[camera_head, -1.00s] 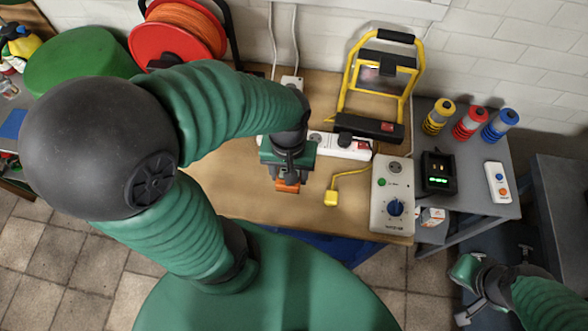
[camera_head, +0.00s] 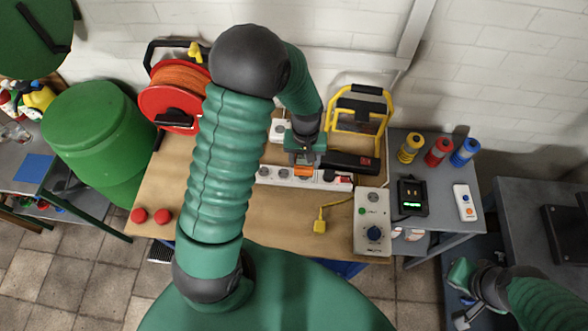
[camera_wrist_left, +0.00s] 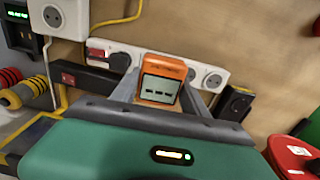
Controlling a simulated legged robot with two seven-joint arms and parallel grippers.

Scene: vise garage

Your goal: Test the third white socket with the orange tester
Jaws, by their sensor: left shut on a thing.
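My left gripper (camera_head: 304,160) is shut on the orange tester (camera_head: 304,171), above the white socket strip (camera_head: 345,186) on the wooden bench. In the left wrist view the tester (camera_wrist_left: 162,80) faces me, its screen showing dashes. It covers the middle of the strip (camera_wrist_left: 145,50). I cannot tell whether the tester touches a socket. My right gripper (camera_head: 463,290) is low at the right, away from the bench; its jaws are unclear.
A yellow-framed work lamp (camera_head: 358,112) stands behind the strip. An orange cable reel (camera_head: 178,95) is at the back left. The bench front is mostly clear.

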